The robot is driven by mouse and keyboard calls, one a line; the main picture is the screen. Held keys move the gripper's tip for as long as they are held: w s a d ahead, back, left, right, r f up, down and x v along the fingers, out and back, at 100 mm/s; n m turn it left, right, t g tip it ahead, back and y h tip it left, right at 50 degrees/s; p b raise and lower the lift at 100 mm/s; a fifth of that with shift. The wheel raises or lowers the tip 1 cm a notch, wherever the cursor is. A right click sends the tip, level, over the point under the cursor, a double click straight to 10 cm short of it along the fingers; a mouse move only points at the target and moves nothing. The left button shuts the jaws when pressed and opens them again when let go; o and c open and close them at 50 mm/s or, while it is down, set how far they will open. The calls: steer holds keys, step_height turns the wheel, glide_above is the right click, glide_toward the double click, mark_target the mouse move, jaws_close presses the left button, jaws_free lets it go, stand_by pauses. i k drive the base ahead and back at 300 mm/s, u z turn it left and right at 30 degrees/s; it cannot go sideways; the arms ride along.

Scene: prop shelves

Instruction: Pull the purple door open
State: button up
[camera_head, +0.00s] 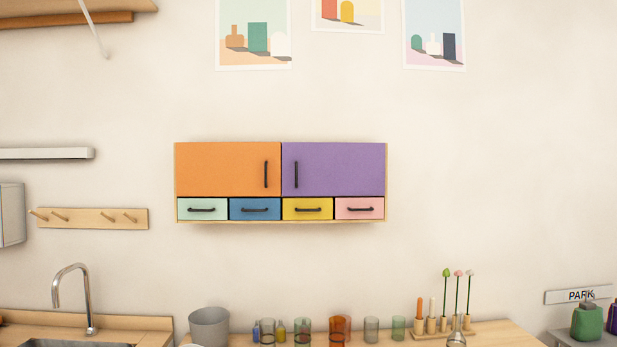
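The purple door (345,168) is the upper right door of a wooden wall cabinet (281,222). It looks shut, flush with the orange door (220,168) to its left. Its black vertical bar handle (296,174) sits near its left edge. The orange door's black handle (266,174) is close by, across the seam between the doors. My gripper is not in view, and nothing covers the purple door or its handle.
Below the doors are shut mint, blue, yellow and pink drawers (360,208). A counter beneath holds a grey bucket (209,326), several glasses (340,329) and a candle rack (445,329). A tap (88,300) stands left. A peg rail (93,218) is left of the cabinet.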

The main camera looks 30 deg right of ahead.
mark_target(310, 168)
steer(key=z, duration=0.55)
steer(key=i, duration=1.2)
steer(key=z, duration=0.4)
